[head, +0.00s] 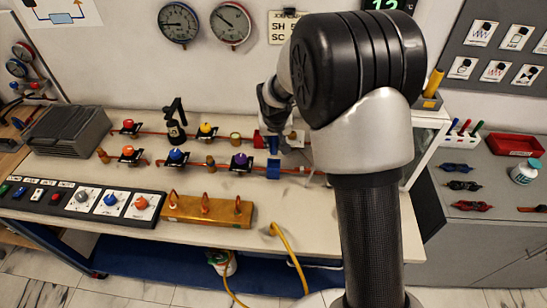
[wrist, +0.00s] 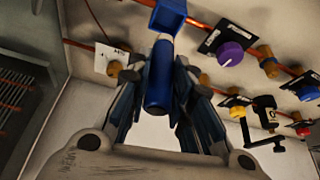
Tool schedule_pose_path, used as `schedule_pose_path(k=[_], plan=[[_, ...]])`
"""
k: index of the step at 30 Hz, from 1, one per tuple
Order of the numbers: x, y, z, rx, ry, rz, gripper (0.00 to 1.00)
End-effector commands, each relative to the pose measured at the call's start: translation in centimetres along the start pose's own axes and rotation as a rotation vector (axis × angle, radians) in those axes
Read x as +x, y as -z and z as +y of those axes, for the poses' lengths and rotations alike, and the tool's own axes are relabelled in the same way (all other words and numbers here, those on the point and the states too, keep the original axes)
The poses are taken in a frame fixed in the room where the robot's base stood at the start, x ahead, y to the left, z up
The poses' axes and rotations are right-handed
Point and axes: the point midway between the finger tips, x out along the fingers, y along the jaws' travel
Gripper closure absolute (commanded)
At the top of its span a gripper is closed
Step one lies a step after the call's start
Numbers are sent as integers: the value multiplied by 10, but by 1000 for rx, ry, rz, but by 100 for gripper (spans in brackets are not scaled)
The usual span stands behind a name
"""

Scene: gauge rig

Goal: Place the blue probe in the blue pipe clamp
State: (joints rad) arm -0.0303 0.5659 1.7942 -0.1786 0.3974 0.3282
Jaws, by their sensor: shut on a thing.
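The blue probe (wrist: 158,82) is a dark blue cylinder between the fingers of my gripper (wrist: 158,70), which is shut on it. The blue pipe clamp (wrist: 170,12) is a square blue block at the top of the wrist view, just beyond the probe's narrow end. The two meet in the picture, and I cannot tell whether they touch. In the head view the clamp (head: 273,168) sits on the front pipe, right of the purple knob. A blue piece just above it seems to be the probe (head: 273,143). My arm hides much of the gripper there.
The purple knob valve (wrist: 230,53) is beside the clamp. A red piece (head: 258,138) is just left of the probe. The brass block (head: 207,210) lies in front, with bare bench between.

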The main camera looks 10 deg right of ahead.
Motion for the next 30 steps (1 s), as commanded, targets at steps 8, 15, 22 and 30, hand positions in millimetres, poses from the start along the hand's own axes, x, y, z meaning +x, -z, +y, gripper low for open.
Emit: schedule_pose_path(k=[8, 15, 22, 30], plan=[[22, -10, 0, 0, 0, -1, 100], [54, -23, 0, 0, 0, -1, 100], [54, -22, 0, 0, 0, 2, 100], [57, -24, 0, 0, 0, 0, 74]])
